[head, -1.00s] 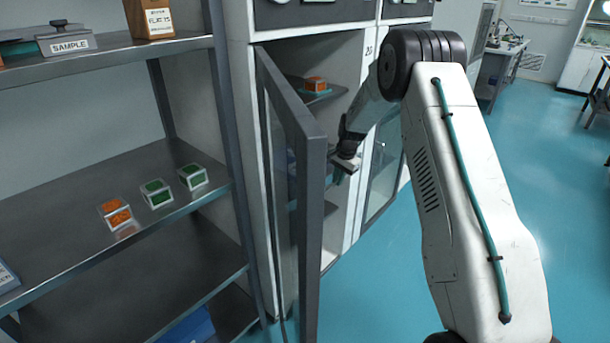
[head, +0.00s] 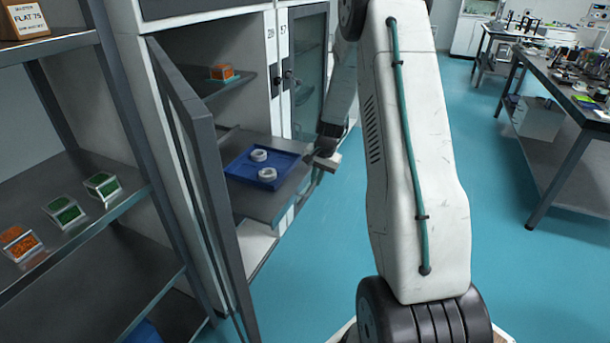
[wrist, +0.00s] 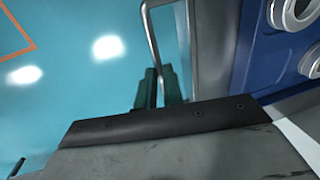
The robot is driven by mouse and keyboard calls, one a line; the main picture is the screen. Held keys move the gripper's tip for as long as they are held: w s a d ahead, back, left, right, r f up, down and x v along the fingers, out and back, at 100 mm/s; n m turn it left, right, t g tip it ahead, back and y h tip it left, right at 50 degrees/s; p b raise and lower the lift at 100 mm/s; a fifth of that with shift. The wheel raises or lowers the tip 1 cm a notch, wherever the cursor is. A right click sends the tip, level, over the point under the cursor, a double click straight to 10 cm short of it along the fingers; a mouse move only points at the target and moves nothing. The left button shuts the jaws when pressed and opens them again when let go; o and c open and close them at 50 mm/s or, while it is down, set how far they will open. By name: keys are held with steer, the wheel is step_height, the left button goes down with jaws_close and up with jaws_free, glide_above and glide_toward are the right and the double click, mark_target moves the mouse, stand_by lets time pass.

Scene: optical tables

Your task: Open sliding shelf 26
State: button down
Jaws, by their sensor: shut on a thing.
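The sliding shelf (head: 262,208) sticks out of the open cabinet past its front. It bears a blue tray (head: 235,170) with two white ring-shaped parts (head: 267,174). My gripper (head: 326,161) is at the shelf's outer edge, partly hidden by my arm. In the wrist view its teal fingers (wrist: 159,86) are shut on the thin metal handle (wrist: 152,38) of the shelf. The blue tray (wrist: 262,50) and rings (wrist: 298,12) show at the right there.
The cabinet's glass door (head: 200,150) stands open at left. An upper shelf (head: 215,82) inside holds an orange item (head: 222,72). A steel rack (head: 90,245) with small boxes is at far left. The teal floor (head: 320,260) right of the cabinet is clear.

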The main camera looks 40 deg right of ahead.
steer(key=shift+s+d, duration=0.25)
steer(key=shift+s, duration=0.05)
steer(key=c, duration=1.5)
jaws_free()
steer(key=shift+r, duration=0.1)
steer(key=r, duration=0.2)
steer(key=s+r, duration=0.1)
steer(key=r, duration=0.4)
steer(key=shift+s+d+r, duration=0.15)
steer(key=shift+d+r, duration=0.15)
steer(key=s+a+r+n, duration=0.4)
steer(key=s+a+r, duration=0.2)
steer(key=s+a, duration=0.3)
steer(key=s+a+r+n, duration=0.4)
steer(key=s+a+r, duration=0.3)
steer(key=s+a, duration=0.3)
steer(key=s+a+r+n+h, duration=0.1)
steer(key=s+a+r+n, duration=0.3)
steer(key=s+a+r, duration=0.3)
steer(key=shift+s+a+r+n+g, duration=0.1)
steer(key=shift+s+a, duration=0.5)
steer(key=shift+s, duration=0.2)
steer(key=shift+s+a+f+n+g, duration=0.1)
steer(key=shift+s+a, duration=0.45)
steer(key=shift+s, duration=0.25)
steer(key=shift+s+a+r+n+g, duration=0.1)
steer(key=shift+s+a, duration=0.5)
steer(key=shift+s, duration=0.2)
